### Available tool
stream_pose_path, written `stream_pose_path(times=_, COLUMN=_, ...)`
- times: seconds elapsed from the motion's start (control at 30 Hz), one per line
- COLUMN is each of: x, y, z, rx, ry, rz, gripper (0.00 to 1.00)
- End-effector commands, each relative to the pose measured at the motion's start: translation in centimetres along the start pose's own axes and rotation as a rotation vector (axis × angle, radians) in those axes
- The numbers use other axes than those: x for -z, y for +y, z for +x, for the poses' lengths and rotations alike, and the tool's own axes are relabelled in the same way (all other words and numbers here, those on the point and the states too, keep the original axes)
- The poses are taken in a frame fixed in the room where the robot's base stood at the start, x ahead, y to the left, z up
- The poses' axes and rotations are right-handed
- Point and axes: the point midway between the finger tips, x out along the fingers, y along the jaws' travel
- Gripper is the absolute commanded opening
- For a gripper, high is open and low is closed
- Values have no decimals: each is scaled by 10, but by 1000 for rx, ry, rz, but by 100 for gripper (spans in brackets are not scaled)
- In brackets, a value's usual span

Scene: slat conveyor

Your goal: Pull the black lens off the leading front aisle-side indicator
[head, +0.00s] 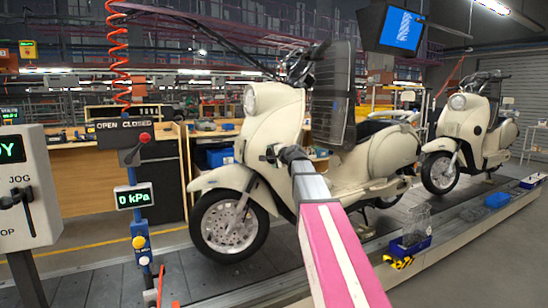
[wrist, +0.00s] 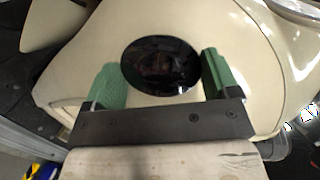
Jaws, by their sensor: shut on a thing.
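The leading cream scooter (head: 270,125) stands on the slat conveyor, its front wheel to the left. In the wrist view the round, glossy black lens (wrist: 160,65) lies against the cream front bodywork. My gripper (wrist: 161,78) has a green pad on each side of the lens and is shut on it. In the head view my gripper (head: 272,154) is at the scooter's front shield, on the side facing me. The lens is too small to make out there. Whether it is still seated on the indicator I cannot tell.
A second cream scooter (head: 470,130) stands behind on the conveyor (head: 290,285). A blue bin (head: 410,246) with a wire basket sits on the conveyor's near edge. A post with a 0 kPa display (head: 134,197) and a red coiled hose (head: 118,50) stands at left.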

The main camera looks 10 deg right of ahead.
Motion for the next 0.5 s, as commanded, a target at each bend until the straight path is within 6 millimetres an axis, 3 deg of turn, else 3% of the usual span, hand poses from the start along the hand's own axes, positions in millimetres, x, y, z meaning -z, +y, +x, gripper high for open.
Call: stream_pose_path(times=0.5, x=-4, y=0, z=-4, rx=0, ry=0, rz=0, gripper=60)
